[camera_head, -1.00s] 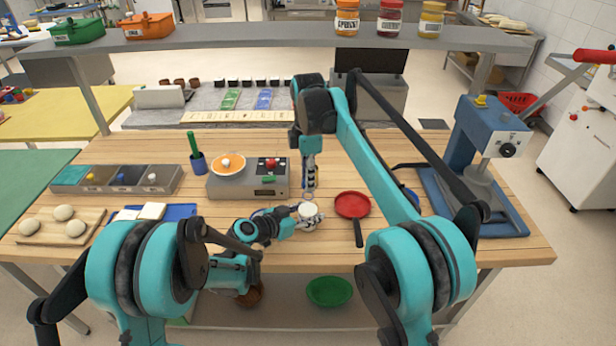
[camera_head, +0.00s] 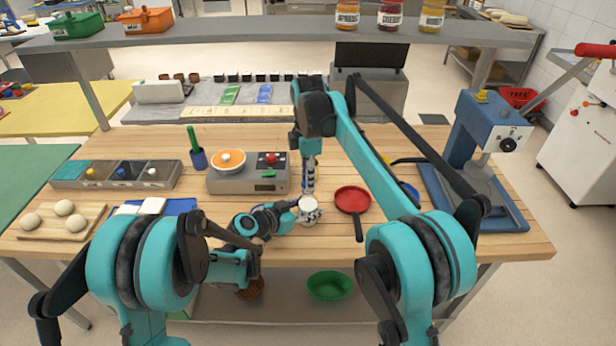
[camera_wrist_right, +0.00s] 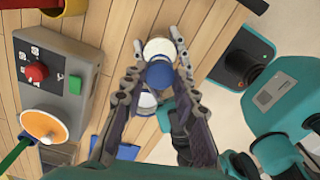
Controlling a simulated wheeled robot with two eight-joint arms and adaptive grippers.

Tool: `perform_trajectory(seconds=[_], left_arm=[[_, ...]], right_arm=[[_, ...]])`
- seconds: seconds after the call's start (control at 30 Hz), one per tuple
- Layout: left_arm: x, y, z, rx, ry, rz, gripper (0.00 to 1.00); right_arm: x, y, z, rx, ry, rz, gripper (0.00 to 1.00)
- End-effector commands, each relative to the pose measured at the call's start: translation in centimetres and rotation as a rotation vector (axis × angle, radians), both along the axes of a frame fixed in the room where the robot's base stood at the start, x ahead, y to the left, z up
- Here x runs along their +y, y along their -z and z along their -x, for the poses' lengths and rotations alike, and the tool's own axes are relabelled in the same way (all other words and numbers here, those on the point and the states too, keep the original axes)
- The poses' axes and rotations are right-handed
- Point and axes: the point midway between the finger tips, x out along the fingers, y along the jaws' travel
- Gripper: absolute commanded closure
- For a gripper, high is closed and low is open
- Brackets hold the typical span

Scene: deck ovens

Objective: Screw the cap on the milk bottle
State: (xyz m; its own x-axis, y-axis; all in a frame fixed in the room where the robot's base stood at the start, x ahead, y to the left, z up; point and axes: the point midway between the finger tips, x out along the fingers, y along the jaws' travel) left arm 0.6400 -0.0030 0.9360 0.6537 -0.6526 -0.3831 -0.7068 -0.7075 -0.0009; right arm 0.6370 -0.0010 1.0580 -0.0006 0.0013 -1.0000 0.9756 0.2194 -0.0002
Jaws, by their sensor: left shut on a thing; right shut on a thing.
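The white milk bottle (camera_head: 308,204) is near the front middle of the table. My left gripper (camera_head: 311,215) is shut on it from the left and front. My right gripper (camera_head: 309,188) points down from above, just behind the bottle in the head view. In the right wrist view, a round blue cap (camera_wrist_right: 160,75) sits between the fingers of the right gripper (camera_wrist_right: 159,70), which is shut on it. White surfaces, likely the bottle (camera_wrist_right: 158,48), show behind the cap. I cannot tell whether cap and bottle touch.
A red pan (camera_head: 352,199) lies just right of the bottle. A grey scale (camera_head: 262,181) with an orange plate (camera_head: 228,161) stands behind left. A blue press (camera_head: 490,140) stands at the right. The front right tabletop is clear.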

Motion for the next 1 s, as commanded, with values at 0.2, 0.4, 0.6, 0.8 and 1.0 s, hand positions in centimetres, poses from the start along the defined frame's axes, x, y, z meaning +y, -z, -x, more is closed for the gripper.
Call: perform_trajectory(seconds=[0.2, 0.4, 0.6, 0.8, 1.0], left_arm=[[0.00, 0.04, 0.02, 0.000, 0.001, -0.001, 1.00], [0.00, 0.04, 0.02, 0.000, 0.001, -0.001, 1.00], [0.00, 0.04, 0.02, 0.000, 0.001, -0.001, 1.00], [0.00, 0.05, 0.03, 0.000, 0.001, -0.001, 1.00], [0.00, 0.05, 0.03, 0.000, 0.001, -0.001, 1.00]], right_arm=[[0.00, 0.44, -0.01, 0.000, 0.000, 0.000, 0.80], [0.00, 0.86, -0.01, 0.000, 0.000, 0.000, 0.80], [0.00, 1.05, -0.01, 0.000, 0.010, 0.000, 0.80], [-0.01, 1.06, -0.01, -0.001, 0.281, 0.000, 0.80], [-0.01, 1.08, -0.01, 0.000, 0.766, 0.000, 0.80]])
